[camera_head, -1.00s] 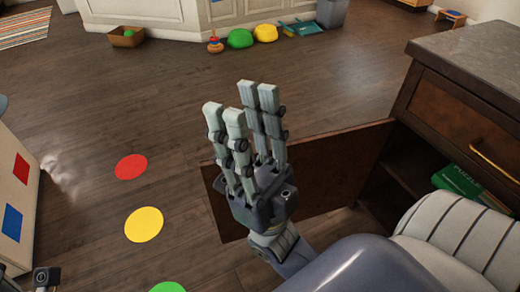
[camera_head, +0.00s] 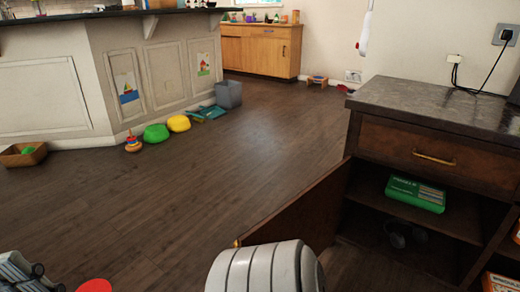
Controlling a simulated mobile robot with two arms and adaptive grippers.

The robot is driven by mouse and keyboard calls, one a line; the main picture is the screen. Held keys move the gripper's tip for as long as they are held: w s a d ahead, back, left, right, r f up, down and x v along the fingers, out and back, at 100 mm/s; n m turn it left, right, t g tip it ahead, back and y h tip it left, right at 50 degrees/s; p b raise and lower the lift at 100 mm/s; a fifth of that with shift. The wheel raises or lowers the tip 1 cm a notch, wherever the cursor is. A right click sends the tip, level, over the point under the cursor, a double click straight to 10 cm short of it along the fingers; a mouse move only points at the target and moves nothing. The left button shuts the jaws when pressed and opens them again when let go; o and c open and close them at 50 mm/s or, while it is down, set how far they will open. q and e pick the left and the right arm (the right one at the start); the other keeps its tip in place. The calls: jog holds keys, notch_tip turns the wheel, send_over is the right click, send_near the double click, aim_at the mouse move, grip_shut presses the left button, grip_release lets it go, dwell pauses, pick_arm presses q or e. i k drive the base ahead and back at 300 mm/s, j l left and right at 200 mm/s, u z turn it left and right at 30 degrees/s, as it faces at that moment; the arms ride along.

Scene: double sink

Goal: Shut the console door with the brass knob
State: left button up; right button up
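The console (camera_head: 430,150) stands at the right with a dark wood door (camera_head: 298,212) swung wide open to the left. A small brass knob (camera_head: 237,243) shows at the door's far left edge. My pale ribbed arm part covers the lower part of the door.
Inside the console lie a green box (camera_head: 415,194) and a dark object (camera_head: 400,233) below it. A drawer with a brass handle (camera_head: 434,159) is shut above. Toys stand along the island (camera_head: 90,90).

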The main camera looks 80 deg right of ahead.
aim_at(311, 216)
jog(key=i+z, duration=0.4)
jog(key=i+j+z, duration=0.2)
jog(key=z, duration=0.25)
jog(key=i+z, duration=0.15)
jog(key=z, duration=0.3)
jog(key=i+z, duration=0.2)
jog(key=z, duration=0.2)
jog(key=i+z, duration=0.15)
jog(key=z, duration=0.3)
jog(key=i+j+z, duration=0.1)
jog(key=z, duration=0.3)
jog(key=i+j+z, duration=0.2)
jog(key=z, duration=0.25)
jog(key=i+j+z, duration=0.1)
jog(key=z, duration=0.35)
jog(key=i+j+z, duration=0.2)
jog(key=z, duration=0.25)
jog(key=i+j+z, duration=0.3)
jog(key=z, duration=0.2)
jog(key=i+j+z, duration=0.1)
jog(key=j+z, duration=0.2)
jog(key=z, duration=0.15)
